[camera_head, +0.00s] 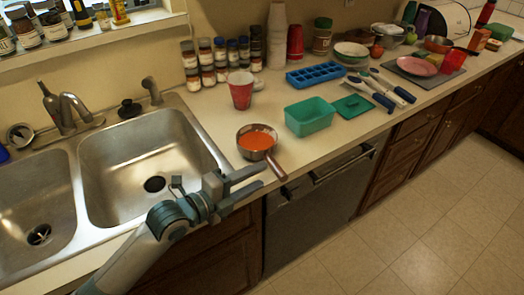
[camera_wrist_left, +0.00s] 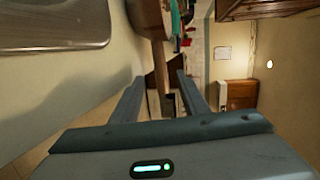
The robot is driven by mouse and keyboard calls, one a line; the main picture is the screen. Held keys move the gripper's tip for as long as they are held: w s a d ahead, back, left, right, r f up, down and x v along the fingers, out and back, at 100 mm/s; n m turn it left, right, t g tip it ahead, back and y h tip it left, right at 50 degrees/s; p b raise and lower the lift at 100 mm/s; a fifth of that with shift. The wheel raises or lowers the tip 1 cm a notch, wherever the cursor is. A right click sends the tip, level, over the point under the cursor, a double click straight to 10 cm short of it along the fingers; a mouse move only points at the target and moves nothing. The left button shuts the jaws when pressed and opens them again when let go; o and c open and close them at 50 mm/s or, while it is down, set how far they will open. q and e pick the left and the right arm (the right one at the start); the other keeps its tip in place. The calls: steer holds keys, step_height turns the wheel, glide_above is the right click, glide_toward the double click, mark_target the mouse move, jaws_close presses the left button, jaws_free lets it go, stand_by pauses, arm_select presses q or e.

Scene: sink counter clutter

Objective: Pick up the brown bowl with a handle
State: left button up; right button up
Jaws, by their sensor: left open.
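The brown bowl with a handle (camera_head: 243,149) stands on the counter right of the sink, with orange contents. Its handle points towards the counter's front edge. In the left wrist view the bowl (camera_wrist_left: 147,17) is at the top, cut by the frame, and its handle runs down between my finger lines. My left gripper (camera_head: 263,175) is open and empty near the counter's front edge, its fingertips close to the handle's end. In the wrist view the gripper (camera_wrist_left: 159,82) has its fingers on either side of the handle. I cannot tell whether they touch it. My right gripper is not in view.
A red cup (camera_head: 240,92) stands behind the bowl. A green container (camera_head: 310,118) and its lid (camera_head: 353,107) lie to the right, with a blue ice tray (camera_head: 316,75) behind. The double sink (camera_head: 150,150) is at left. Bare counter surrounds the bowl.

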mark_target(271, 167)
arm_select(q)
steer(key=p+x, duration=0.1)
steer(key=x, duration=0.2)
steer(key=shift+w+r+p, duration=0.15)
steer(key=shift+w+p, duration=0.2)
steer(key=shift+w+d, duration=0.4)
steer(key=shift+d, duration=0.1)
steer(key=shift+f, duration=0.25)
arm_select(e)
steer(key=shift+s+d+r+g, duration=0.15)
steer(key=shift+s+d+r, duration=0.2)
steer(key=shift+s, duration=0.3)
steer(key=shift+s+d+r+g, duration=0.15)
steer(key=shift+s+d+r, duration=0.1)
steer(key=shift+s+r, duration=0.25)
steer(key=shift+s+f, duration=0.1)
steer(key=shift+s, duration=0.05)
arm_select(q)
steer(key=c, duration=1)
steer(key=shift+r, duration=0.1)
jaws_close()
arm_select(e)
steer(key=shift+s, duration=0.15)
